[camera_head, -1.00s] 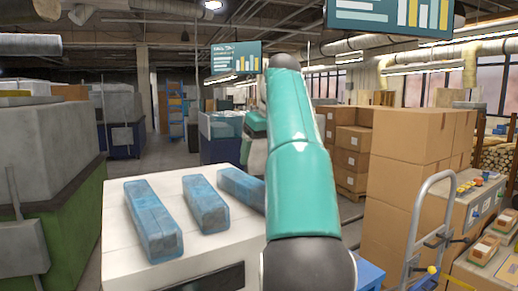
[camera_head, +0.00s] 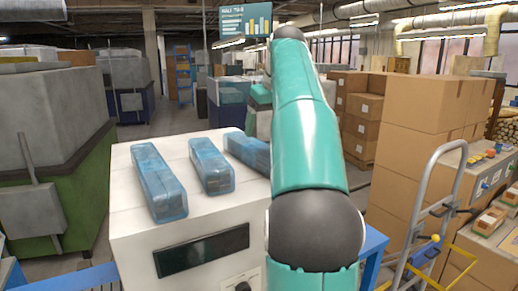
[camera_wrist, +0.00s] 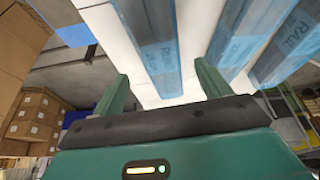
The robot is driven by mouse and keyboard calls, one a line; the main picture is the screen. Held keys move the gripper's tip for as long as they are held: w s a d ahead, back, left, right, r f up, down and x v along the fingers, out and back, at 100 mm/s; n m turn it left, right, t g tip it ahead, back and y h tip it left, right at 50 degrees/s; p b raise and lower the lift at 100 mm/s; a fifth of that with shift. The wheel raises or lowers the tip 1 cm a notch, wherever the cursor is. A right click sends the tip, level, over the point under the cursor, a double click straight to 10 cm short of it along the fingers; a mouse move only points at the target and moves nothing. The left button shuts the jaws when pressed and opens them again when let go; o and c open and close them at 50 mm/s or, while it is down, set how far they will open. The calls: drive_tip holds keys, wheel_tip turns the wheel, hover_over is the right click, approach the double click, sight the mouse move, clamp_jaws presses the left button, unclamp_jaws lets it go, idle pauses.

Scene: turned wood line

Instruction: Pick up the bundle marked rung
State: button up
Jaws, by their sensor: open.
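Three blue wrapped bundles lie side by side on a white machine top (camera_head: 122,185): a left one (camera_head: 158,180), a middle one (camera_head: 212,165) and a right one (camera_head: 248,150) partly hidden by my arm. In the wrist view my gripper (camera_wrist: 162,72) is open and empty, with one bundle (camera_wrist: 150,40) appearing between its fingers and ending just beyond them. Its lettering is too blurred to read surely. Another bundle (camera_wrist: 238,35) lies right of the fingers. The far right bundle (camera_wrist: 292,45) carries lettering that looks like RAIL. My gripper is hidden in the head view.
The machine front has a dark panel (camera_head: 202,250). Stacked cardboard boxes (camera_head: 415,140) and a hand truck (camera_head: 428,210) stand to the right. A green and grey machine (camera_head: 55,150) stands at the left. Clear floor runs behind the white machine on the left.

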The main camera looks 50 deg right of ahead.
sight(260, 148)
drive_tip(key=x, duration=1)
drive_tip(key=shift+w+f, duration=0.1)
drive_tip(key=shift+w, duration=0.05)
drive_tip(key=c, duration=1.4)
drive_tip(key=shift+d, duration=0.1)
